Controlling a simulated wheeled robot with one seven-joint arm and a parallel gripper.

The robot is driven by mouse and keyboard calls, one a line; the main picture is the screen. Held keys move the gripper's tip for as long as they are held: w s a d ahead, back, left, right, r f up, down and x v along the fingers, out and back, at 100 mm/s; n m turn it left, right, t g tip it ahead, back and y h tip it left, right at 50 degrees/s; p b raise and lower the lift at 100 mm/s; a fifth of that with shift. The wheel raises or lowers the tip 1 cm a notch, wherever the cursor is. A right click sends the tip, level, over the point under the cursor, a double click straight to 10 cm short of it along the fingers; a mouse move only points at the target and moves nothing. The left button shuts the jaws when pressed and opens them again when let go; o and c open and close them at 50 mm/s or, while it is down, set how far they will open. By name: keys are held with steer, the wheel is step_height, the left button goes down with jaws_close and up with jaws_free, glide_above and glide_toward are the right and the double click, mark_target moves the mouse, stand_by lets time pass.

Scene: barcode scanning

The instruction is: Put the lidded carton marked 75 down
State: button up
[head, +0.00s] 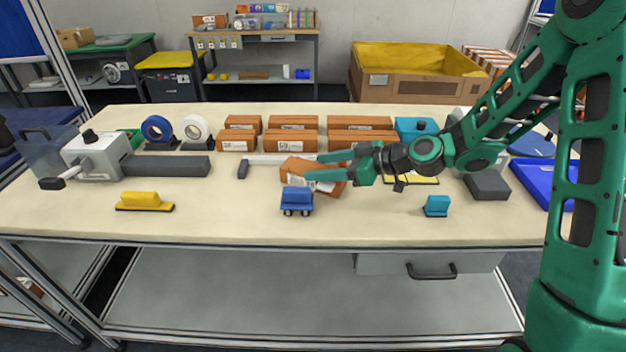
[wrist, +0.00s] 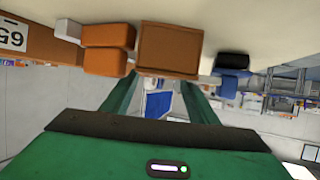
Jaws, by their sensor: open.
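An orange-brown carton with a white label (head: 297,180) sits at an angle on the table's middle, partly hidden by my gripper. Its number is not legible, so I cannot confirm it is the one marked 75. My gripper (head: 312,166) is open, its fingers pointing left at the carton. In the head view one finger passes over its far side and the other over its near side. In the wrist view a brown carton face (wrist: 168,48) lies just beyond the open fingertips (wrist: 155,88). I cannot tell whether the fingers touch it.
A blue toy-like truck (head: 297,200) stands just in front of the carton. Several brown cartons (head: 291,139) stand in rows behind. A grey-white bar (head: 275,159) lies behind it at left. A yellow-handled block (head: 143,202) and small blue block (head: 437,206) stand near the front edge.

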mark_target(309, 167)
steer(key=x, duration=0.3)
steer(key=shift+w+a+f, duration=0.1)
steer(key=shift+a+f, duration=0.1)
steer(key=shift+a, duration=0.15)
steer(key=c, duration=0.8)
steer(key=shift+r, duration=0.15)
step_height(309, 167, up, 28)
